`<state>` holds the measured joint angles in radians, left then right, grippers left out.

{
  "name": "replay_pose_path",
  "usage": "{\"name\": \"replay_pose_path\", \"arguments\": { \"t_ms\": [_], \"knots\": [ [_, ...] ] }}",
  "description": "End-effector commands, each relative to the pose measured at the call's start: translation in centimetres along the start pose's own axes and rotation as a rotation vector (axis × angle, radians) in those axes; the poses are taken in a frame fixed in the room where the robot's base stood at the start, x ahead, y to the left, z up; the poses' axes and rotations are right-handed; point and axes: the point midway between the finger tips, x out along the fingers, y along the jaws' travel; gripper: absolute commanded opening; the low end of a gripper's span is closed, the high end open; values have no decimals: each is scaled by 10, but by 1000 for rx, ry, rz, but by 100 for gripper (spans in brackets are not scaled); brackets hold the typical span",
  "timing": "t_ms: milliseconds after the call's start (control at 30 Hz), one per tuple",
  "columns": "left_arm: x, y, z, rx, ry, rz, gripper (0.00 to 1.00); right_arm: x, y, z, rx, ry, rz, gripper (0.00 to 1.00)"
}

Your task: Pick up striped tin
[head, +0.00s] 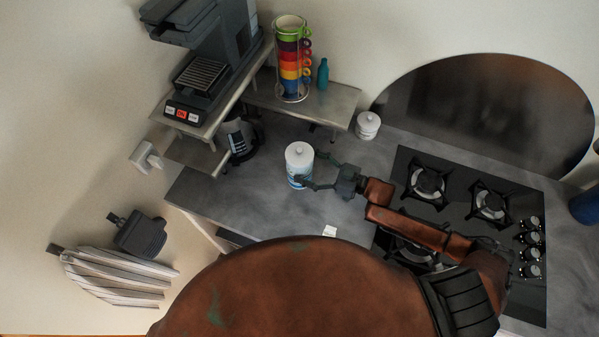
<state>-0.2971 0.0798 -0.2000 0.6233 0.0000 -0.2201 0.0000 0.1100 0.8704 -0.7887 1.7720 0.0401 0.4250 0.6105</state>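A white tin (299,159) with a knobbed lid and blue bands low on its side is at the middle of the counter. It looks upright; I cannot tell whether its base touches the counter. My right gripper (309,167) reaches it from the right. Its fingers are spread, one across the tin's near side and one at its right edge toward the wall. I cannot tell whether they press on it. The lower finger hides part of the tin. My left gripper is out of view.
A smaller white lidded pot (368,126) stands toward the wall. A kettle (240,138) stands left of the tin. A raised shelf (318,101) holds stacked cups (291,60) and a teal bottle (323,74). A gas hob (464,208) lies right, under my arm.

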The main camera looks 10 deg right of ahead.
Motion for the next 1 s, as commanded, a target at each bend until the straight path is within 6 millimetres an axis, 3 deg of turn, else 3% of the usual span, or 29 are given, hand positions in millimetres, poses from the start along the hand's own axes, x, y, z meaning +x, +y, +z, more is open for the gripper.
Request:
{"name": "replay_pose_path", "arguments": {
  "t_ms": [367,700,1000],
  "knots": [
    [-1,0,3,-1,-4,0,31,31,0,2,-1,2,-1,73],
    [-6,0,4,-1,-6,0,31,75,0,3,0,1,0,73],
    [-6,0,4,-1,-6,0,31,78,0,4,0,-1,0,73]
  ]
}}
